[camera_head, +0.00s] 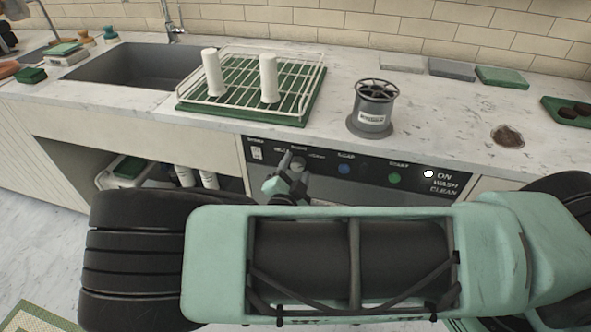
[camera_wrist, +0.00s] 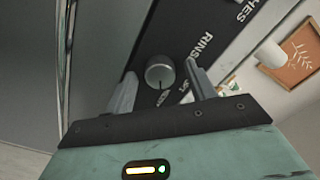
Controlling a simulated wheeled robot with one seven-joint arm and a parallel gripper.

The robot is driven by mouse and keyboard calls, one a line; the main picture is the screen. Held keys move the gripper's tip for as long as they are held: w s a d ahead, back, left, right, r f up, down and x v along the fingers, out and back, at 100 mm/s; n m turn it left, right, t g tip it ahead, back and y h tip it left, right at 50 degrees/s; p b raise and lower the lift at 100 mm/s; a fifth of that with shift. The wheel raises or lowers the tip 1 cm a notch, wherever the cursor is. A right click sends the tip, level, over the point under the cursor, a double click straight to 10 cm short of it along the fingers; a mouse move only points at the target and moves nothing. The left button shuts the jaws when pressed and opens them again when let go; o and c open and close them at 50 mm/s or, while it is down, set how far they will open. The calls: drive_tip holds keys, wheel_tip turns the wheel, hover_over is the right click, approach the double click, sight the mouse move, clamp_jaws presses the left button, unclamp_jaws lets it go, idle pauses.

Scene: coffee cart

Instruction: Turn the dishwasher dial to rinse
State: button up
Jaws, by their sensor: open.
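The dishwasher dial (camera_wrist: 160,72) is a round grey knob on the black control panel (camera_wrist: 187,27) in the wrist view. Printed words lie around it, and one reads RINS (camera_wrist: 201,47) with its end cut off by my finger. I cannot tell which word the dial points to. My gripper (camera_wrist: 159,82) is open, with one finger on each side of the dial. I cannot tell whether the fingers touch it. In the head view my gripper (camera_head: 291,163) is at the left part of the panel (camera_head: 370,172), and the dial (camera_head: 298,164) shows small between the fingers.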

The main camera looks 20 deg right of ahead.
drive_tip(key=c, duration=1)
